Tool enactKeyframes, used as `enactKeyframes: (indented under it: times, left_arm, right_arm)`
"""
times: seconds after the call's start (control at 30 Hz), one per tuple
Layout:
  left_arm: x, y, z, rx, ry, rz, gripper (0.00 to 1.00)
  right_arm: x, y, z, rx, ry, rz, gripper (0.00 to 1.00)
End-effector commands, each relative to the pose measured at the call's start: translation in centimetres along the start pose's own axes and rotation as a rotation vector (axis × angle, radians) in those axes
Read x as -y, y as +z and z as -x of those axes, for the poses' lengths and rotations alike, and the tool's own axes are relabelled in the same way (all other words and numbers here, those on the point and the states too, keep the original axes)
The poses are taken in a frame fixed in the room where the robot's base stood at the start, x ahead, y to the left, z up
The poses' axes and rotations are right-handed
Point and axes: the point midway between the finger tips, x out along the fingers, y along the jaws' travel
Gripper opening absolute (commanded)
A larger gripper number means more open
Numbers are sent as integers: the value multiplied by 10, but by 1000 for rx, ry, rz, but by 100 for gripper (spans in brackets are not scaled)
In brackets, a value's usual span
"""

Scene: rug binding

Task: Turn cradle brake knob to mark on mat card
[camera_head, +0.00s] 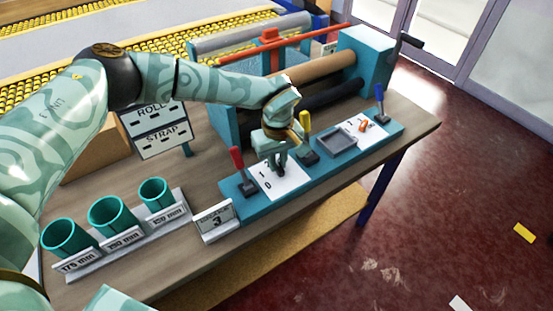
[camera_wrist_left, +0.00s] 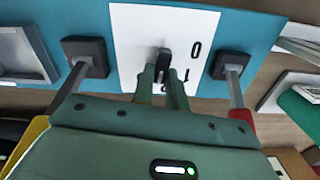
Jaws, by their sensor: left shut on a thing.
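The brake knob (camera_wrist_left: 163,60) is a small dark grip on a white dial plate (camera_head: 290,185), set in a teal panel. A 0 shows on the plate, with other marks partly covered by my fingers. My left gripper (camera_head: 280,168) reaches down onto the plate and is shut on the knob; its two fingers (camera_wrist_left: 166,78) close on it in the wrist view. Which mark the knob points to I cannot tell. A small white card (camera_head: 214,219) with a 3 under a blurred word stands left of the panel. My right gripper is not in view.
A red-handled lever (camera_head: 237,158) and a yellow-handled lever (camera_head: 305,122) flank the dial closely. A grey tray (camera_head: 338,143) and a blue-handled lever (camera_head: 379,93) are farther right. Teal tubes (camera_head: 109,217) stand at left. Rollers (camera_head: 320,70) lie behind.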

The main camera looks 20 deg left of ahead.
Motion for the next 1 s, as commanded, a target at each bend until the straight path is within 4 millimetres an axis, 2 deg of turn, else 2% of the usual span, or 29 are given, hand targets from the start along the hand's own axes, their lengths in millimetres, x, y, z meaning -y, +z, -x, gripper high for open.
enactKeyframes:
  times: [0.5,1.0]
  left_arm:
    - [-5,0,1,-4,2,-414,0]
    - [-6,0,1,-3,2,-553,0]
  right_arm:
    - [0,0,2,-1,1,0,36]
    - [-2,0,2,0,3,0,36]
